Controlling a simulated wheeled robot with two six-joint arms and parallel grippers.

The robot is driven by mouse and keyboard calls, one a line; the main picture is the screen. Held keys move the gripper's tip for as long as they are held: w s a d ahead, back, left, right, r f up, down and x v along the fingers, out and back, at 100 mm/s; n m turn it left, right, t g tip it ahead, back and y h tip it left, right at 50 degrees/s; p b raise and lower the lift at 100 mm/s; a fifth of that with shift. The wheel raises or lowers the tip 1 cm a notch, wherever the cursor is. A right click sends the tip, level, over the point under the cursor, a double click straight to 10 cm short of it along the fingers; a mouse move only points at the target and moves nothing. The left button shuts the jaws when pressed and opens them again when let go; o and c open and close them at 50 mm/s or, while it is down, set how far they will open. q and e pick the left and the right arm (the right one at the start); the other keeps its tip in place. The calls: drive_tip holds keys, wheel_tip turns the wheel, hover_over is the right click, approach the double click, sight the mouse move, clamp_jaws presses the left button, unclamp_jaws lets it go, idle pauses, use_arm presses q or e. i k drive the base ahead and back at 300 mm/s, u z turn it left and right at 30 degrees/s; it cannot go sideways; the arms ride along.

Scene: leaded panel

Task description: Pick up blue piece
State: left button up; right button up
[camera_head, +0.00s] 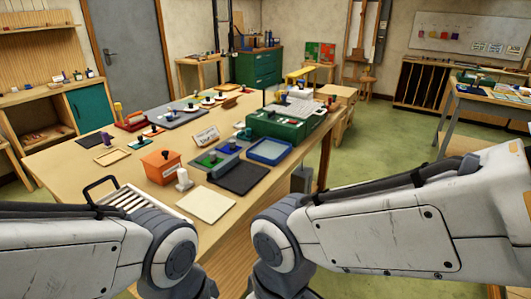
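On the wooden workbench (75,173), a grey rack (228,161) holds small knobbed pieces. One is green (209,159); a small dark blue one (229,145) appears just behind it, too small to be sure of its shape. A blue-rimmed shallow tray (269,152) lies right of the rack. My two arms come in low from the left and right and fold down in front of the bench. Both grippers are below the picture, so I cannot see whether they hold anything.
A black mat (240,178), a cream square (206,205), an orange box (161,167) and a white slatted rack (141,202) lie near the front of the bench. A green case (278,127) stands behind the tray. Green floor is open to the right.

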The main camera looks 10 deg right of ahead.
sight(230, 148)
drive_tip(key=z, duration=1.05)
drive_tip(key=i, duration=2.8)
drive_tip(key=u, duration=2.7)
